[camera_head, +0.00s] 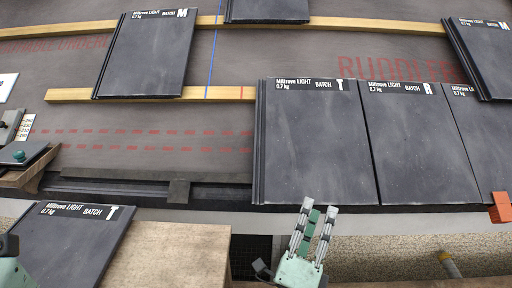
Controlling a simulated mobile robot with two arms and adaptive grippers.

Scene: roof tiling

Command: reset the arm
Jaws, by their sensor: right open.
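My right gripper (319,212) is at the bottom centre, its two grey fingers apart and pointing up the picture. It is open and nothing shows between the fingers. Its tips are just below the lower edge of the batch T tile (312,150) on the roof; whether they touch it cannot be told. A pale green part at the bottom left corner looks like the edge of my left gripper (10,272). Its fingers do not show.
Dark tiles marked R (415,150) and M (147,55) lie on the roof's wooden battens (150,94). An orange piece (501,208) sits at the right eave. Bare grey underlay (150,125) shows left of centre.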

